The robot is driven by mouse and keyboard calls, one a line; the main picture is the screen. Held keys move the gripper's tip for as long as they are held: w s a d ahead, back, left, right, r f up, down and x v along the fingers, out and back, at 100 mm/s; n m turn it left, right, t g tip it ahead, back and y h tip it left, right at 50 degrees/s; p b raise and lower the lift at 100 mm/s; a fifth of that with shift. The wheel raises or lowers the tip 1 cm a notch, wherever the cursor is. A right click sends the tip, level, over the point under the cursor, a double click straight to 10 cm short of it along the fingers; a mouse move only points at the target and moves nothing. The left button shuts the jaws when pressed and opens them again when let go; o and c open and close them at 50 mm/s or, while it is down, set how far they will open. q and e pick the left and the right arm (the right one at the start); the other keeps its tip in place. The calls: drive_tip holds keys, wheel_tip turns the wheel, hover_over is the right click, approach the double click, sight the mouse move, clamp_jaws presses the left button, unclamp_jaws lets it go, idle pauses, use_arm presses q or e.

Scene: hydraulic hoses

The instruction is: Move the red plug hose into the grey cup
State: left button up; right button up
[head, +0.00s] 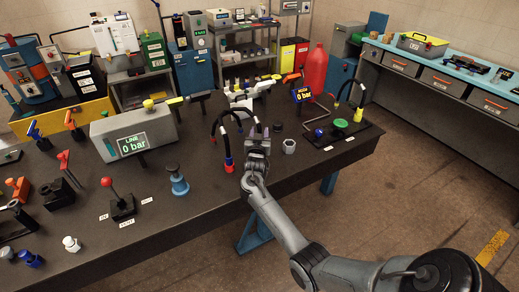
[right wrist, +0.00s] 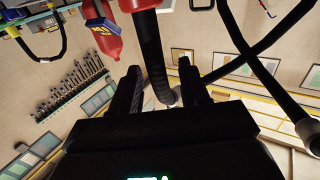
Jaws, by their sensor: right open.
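The red plug hose is a black hose arching in the head view, with a blue and red plug (head: 228,162) hanging at its lower end near the bench's front edge. My right gripper (head: 258,138) is just right of it, open, over the bench. In the right wrist view a black hose (right wrist: 151,55) passes between or just beyond the open fingers (right wrist: 160,88); a red end (right wrist: 137,4) shows at its top. I cannot tell whether the fingers touch it. The grey cup (head: 289,146) stands upright on the bench, right of the gripper. My left gripper is not in view.
More black hoses arch behind my gripper and by a green-topped fixture (head: 340,124) at the right. A grey LINE gauge box (head: 133,137) and a blue fitting (head: 178,181) stand left.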

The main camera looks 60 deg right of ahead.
drive_tip(key=shift+w+d, duration=0.1)
drive_tip(key=shift+d, duration=0.05)
drive_tip(key=shift+c, duration=0.3)
clamp_jaws()
drive_tip(key=shift+r, duration=0.1)
